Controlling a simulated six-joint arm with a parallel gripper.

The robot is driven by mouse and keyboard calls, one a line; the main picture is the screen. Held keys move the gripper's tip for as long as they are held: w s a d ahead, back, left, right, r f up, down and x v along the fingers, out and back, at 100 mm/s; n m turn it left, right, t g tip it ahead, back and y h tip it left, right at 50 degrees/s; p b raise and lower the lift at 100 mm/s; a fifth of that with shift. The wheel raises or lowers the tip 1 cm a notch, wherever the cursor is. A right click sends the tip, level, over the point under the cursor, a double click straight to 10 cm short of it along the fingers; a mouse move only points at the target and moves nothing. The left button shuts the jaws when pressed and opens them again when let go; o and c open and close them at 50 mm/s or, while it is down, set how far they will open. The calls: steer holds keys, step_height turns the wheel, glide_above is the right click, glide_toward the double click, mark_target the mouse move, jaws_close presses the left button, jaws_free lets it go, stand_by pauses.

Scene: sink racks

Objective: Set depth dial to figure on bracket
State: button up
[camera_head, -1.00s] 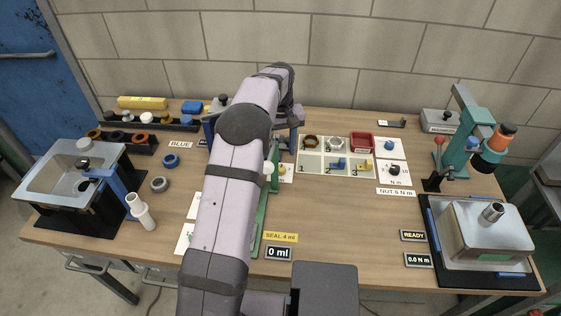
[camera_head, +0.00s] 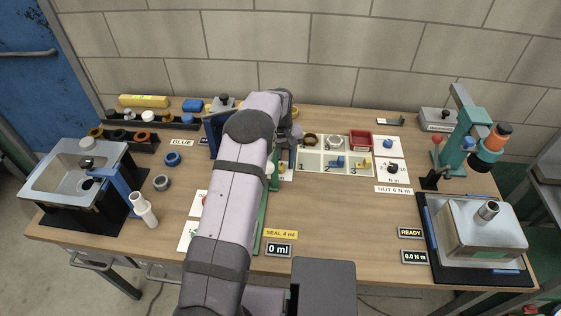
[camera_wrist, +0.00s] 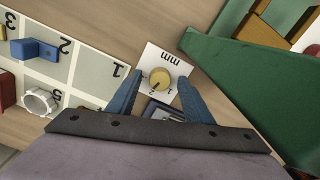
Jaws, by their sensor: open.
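The depth dial is a round yellow knob (camera_wrist: 160,78) on a white card (camera_wrist: 163,60) marked "mm", which appears upside down in the wrist view. A dark mark on the knob points down-left in that view, towards what looks like a 2; a 1 shows to its right. My gripper (camera_wrist: 161,75) is open, with one blue finger on each side of the knob; I cannot tell whether they touch it. In the head view the knob (camera_head: 282,168) shows beside my arm. No figure on a bracket is readable. A green part (camera_wrist: 250,90) stands right of the dial.
A dark object, partly hidden, sits just below the dial card. The table's front middle holds the "SEAL 4 ml" (camera_head: 281,234) and "0 ml" labels.

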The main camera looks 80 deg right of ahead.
mark_target(280, 166)
steer(key=c, duration=1.1)
steer(key=shift+o, duration=0.2)
steer(key=shift+n+b, duration=0.55)
steer(key=shift+n, duration=1.75)
steer(key=o, duration=1.1)
steer(key=shift+c, duration=0.2)
steer(key=shift+r+b, duration=1)
steer(key=shift+r, duration=2.7)
